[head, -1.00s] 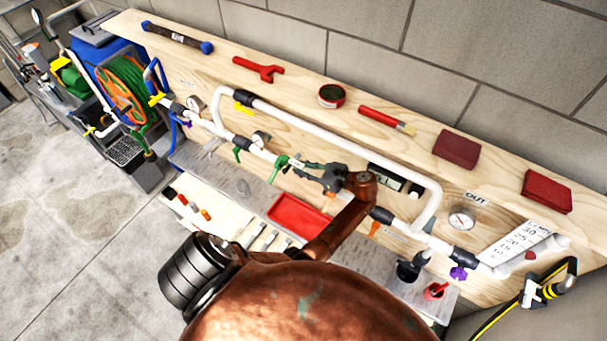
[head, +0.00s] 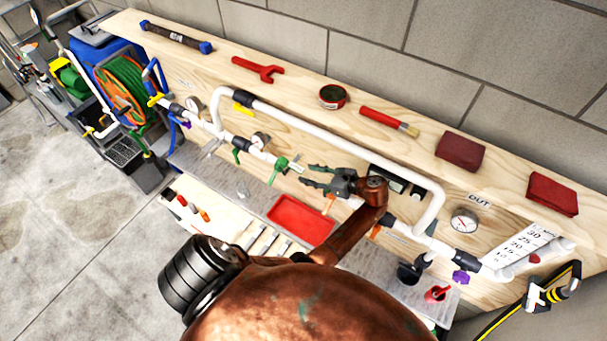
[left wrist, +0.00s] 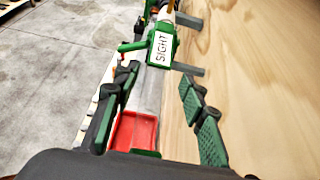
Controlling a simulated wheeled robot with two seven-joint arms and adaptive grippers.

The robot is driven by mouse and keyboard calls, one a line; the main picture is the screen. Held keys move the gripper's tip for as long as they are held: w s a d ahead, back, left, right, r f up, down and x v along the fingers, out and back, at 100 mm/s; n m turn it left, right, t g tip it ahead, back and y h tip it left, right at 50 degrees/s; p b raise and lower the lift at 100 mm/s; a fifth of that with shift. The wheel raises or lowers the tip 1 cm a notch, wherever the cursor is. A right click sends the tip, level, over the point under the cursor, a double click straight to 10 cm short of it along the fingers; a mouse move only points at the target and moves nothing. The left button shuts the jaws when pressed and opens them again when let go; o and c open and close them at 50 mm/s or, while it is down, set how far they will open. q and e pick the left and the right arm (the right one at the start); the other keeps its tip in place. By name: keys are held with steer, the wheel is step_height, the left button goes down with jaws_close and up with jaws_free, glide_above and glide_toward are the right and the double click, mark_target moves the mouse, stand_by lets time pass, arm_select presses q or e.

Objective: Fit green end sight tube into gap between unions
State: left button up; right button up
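A green fitting labelled SIGHT (left wrist: 162,48), with a green handle, sits on the pipe run in the left wrist view. It also shows in the head view (head: 282,164). A dark union (head: 381,216) is on the same run to the right, partly behind my arm. My left gripper (head: 309,176) is open and empty, just right of the green fitting and apart from it. The left wrist view shows its spread fingers (left wrist: 157,110) with nothing between them. I cannot make out a separate green end sight tube. My right gripper is not in view.
A red tray (head: 301,219) lies on the lower shelf below the gripper. The white bypass pipe (head: 320,136) arches behind it. A blue-ended tube (head: 177,37), red wrench (head: 259,69) and brush (head: 388,121) lie on the top ledge. Grey brackets (left wrist: 188,69) stick out from the board.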

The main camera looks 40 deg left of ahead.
mark_target(308, 174)
arm_select(q)
steer(key=shift+b+v, duration=0.35)
steer(key=shift+v, duration=1.55)
